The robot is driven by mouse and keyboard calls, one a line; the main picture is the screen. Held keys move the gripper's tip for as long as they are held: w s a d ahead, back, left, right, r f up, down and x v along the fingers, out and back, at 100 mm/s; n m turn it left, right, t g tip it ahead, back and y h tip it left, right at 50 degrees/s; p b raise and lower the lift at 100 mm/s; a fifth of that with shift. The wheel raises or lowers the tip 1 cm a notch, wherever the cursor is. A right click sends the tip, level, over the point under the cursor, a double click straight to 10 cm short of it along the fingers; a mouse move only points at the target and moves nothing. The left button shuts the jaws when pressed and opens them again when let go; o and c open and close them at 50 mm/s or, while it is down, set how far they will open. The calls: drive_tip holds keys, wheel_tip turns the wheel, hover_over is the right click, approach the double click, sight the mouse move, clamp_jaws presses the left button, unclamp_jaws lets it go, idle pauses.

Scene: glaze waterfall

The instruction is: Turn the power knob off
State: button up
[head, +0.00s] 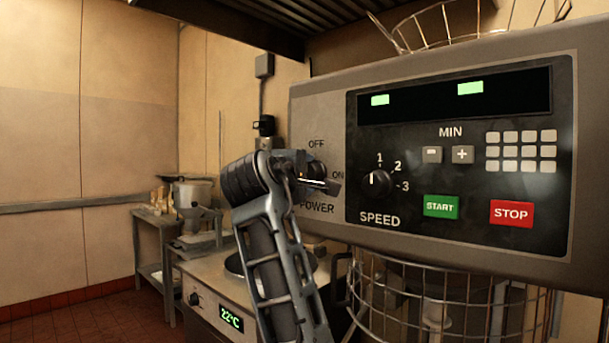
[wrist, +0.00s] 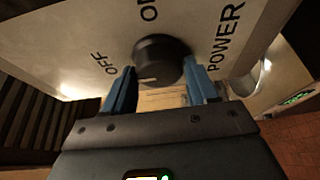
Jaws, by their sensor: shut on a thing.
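The power knob (head: 317,168) is a dark round knob at the left end of the grey control panel, with OFF above it, ON to its right and POWER below. My gripper (head: 316,178) is at the knob and partly covers it in the head view. In the wrist view the knob (wrist: 160,56) sits between the two blue fingers of my gripper (wrist: 161,82), which are shut on its sides. A short pale mark shows near the knob's lower edge there. I cannot tell for sure which label it points to.
The speed knob (head: 377,183), green START button (head: 441,206) and red STOP button (head: 511,213) are to the right on the same panel. Two green lights glow in the dark display (head: 455,95). A wire guard (head: 450,300) is below.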

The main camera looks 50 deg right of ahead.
drive_tip(key=o, duration=1)
drive_tip(key=shift+d, duration=0.1)
drive_tip(key=b+v, duration=0.2)
drive_tip(key=v, duration=0.5)
drive_tip(key=shift+s+a, duration=0.15)
drive_tip(key=shift+a, duration=0.2)
